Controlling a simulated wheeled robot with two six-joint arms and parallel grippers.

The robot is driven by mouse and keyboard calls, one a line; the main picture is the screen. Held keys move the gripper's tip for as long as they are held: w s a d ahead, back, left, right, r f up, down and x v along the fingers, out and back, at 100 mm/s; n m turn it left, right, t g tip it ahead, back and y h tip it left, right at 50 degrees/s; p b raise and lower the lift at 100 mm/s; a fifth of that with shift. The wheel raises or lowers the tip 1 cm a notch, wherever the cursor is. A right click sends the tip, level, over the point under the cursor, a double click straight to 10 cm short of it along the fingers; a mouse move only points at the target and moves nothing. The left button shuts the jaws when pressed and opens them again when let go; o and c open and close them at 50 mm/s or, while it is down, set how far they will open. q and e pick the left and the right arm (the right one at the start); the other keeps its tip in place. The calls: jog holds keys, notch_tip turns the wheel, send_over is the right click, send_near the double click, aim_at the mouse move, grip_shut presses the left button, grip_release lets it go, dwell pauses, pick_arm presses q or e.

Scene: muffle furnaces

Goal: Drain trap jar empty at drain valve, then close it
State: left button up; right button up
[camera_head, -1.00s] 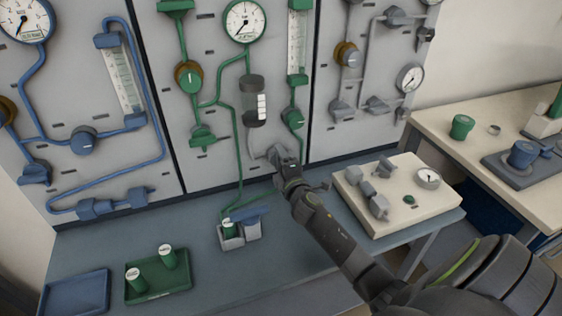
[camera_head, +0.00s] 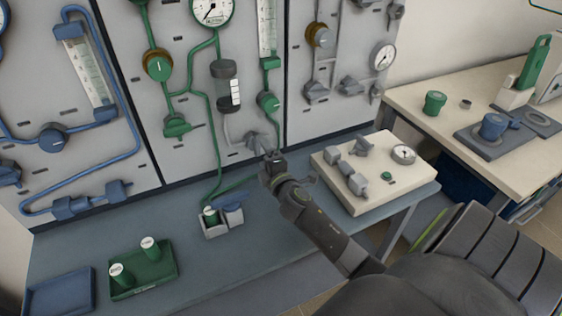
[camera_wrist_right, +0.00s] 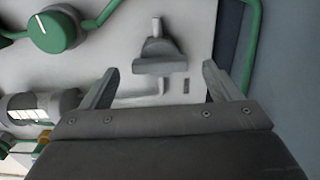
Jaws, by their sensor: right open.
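The trap jar (camera_head: 226,85) is a clear cylinder with dark end caps and a white marked strip, upright on the middle panel; its liquid level is too small to tell. A pale tube runs down from it to the grey drain valve (camera_head: 260,141). My right gripper (camera_head: 272,157) is just in front of and below this valve. In the right wrist view the right gripper (camera_wrist_right: 160,74) is open and empty, with the valve's grey handle (camera_wrist_right: 160,58) ahead between the fingertips, apart from them. The jar (camera_wrist_right: 38,105) lies at the left there. My left gripper is out of view.
A grey holder (camera_head: 213,230) with a green vial stands on the bench below the valve. A green tray (camera_head: 160,275) with two vials and a blue tray (camera_head: 60,295) are at left. A beige box (camera_head: 375,195) with fittings sits right of my arm. Green pipes flank the jar.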

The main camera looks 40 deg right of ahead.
jog(key=v, duration=1.3)
jog(key=shift+b, duration=0.3)
jog(key=shift+a, duration=0.1)
